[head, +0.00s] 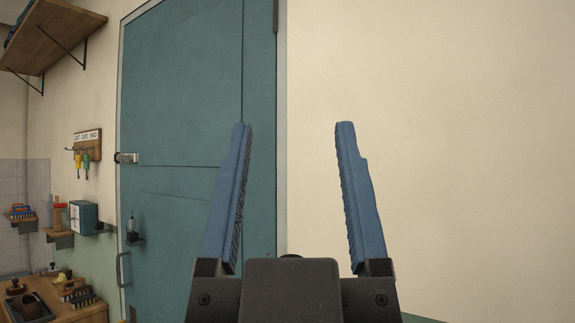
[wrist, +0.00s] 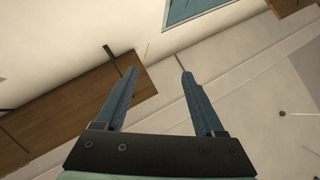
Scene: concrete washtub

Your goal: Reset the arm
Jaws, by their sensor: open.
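My gripper (head: 292,135) is raised in the middle of the head view, with its two blue fingers spread apart and pointing up. Nothing is between the fingers. In the head view it is in front of a teal door and a bare cream wall. The gripper also shows in the wrist view (wrist: 157,74), open and empty, with a wall, a wooden shelf and pale surfaces beyond it.
The teal door (head: 180,100) is at left centre, with a latch (head: 127,158) on its left side. Left of it are a wall shelf (head: 52,38), a hook rack (head: 88,138), a teal box (head: 84,217) and a wooden bench (head: 75,313) with brushes. The right wall (head: 470,130) is bare.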

